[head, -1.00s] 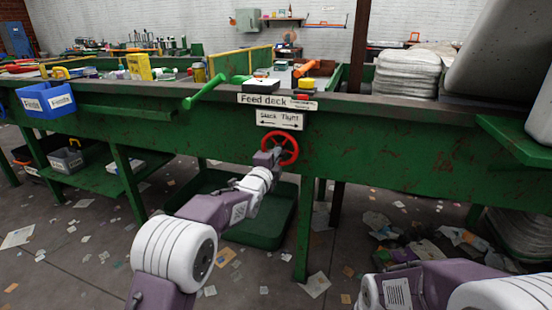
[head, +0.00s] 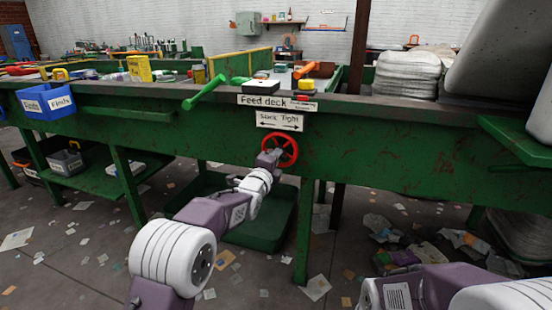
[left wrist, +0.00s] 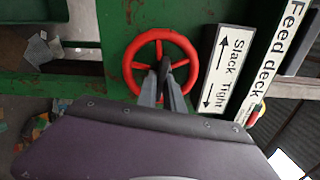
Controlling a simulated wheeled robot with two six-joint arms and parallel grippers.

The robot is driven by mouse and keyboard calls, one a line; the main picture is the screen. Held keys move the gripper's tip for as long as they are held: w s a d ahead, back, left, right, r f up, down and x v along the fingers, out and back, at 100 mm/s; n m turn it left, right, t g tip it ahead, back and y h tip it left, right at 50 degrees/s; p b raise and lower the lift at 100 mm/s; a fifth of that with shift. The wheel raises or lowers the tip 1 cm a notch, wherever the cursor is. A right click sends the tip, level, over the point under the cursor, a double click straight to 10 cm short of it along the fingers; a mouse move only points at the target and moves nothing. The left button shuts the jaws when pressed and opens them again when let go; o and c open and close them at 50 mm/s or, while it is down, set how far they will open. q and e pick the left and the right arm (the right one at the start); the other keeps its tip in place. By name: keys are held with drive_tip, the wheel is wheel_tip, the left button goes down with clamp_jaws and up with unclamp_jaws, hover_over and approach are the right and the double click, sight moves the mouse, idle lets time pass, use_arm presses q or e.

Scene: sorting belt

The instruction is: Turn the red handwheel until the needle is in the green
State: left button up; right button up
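The red handwheel (head: 279,150) is on the front of the green bench, under a "Slack Tight" sign (head: 279,121) with an arrow at each end. My left gripper (head: 275,155) is at the wheel, straight in front of it. In the left wrist view, the red handwheel (left wrist: 133,50) shows as a full ring. The two fingers of my left gripper (left wrist: 164,70) reach inside the ring and close in around its middle; the exact contact is partly hidden. I cannot make out a gauge needle or green zone.
A "Feed deck" label (head: 265,100) is on the bench edge above the wheel. A green lever (head: 204,92) sticks out to its left, and a yellow-topped button box (head: 305,88) stands above. A blue bin (head: 46,100) hangs at left. Papers litter the floor.

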use_arm(q)
drive_tip(key=o, duration=0.4)
drive_tip(key=shift+c, duration=0.2)
drive_tip(key=p+v, duration=0.2)
drive_tip(key=v, duration=0.7)
